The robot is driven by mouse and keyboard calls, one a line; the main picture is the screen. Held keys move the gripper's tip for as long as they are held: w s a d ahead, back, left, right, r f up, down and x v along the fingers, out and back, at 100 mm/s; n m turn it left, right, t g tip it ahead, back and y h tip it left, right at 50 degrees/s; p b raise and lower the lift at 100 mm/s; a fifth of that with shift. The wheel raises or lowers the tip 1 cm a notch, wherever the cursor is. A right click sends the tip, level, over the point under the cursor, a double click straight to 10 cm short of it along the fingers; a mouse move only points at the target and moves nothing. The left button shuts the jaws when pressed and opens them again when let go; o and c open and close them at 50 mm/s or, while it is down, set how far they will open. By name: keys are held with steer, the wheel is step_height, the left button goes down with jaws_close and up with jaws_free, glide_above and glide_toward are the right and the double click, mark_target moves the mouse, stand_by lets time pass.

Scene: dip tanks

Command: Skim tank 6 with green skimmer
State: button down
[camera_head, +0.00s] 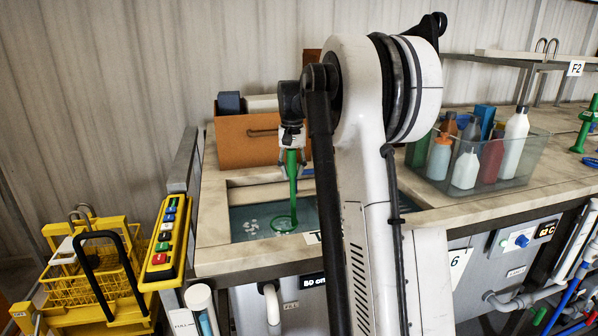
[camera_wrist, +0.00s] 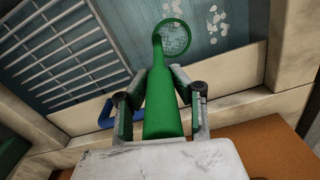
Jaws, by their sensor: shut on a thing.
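My gripper (camera_head: 291,155) is shut on the handle of the green skimmer (camera_head: 292,190), which hangs down over the tank. In the wrist view the jaws (camera_wrist: 158,95) sit on both sides of the green skimmer's handle (camera_wrist: 165,108). Its round hoop (camera_head: 284,224) is at the water in the tank (camera_head: 245,215); I cannot tell how deep. White flecks (camera_head: 251,227) float left of the hoop in the head view. In the wrist view flecks (camera_wrist: 216,18) show beside the hoop and some show within its outline. My arm hides the tank's right part.
A brown box (camera_head: 245,143) stands behind the tank. A clear bin of bottles (camera_head: 478,160) is on the counter at right. A yellow button panel (camera_head: 166,239) and yellow baskets (camera_head: 80,265) are at left. A grey rack (camera_wrist: 70,45) lies in the tank.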

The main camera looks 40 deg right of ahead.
steer(key=shift+w+a, duration=2.45)
steer(key=shift+a, duration=2.75)
steer(key=shift+s, duration=3.35)
steer(key=shift+s+d, duration=2.6)
steer(key=shift+d, duration=2.85)
steer(key=a, duration=1)
steer(key=shift+w+b, duration=0.3)
steer(key=shift+w, duration=0.15)
steer(key=a, duration=0.6)
steer(key=shift+a, duration=0.35)
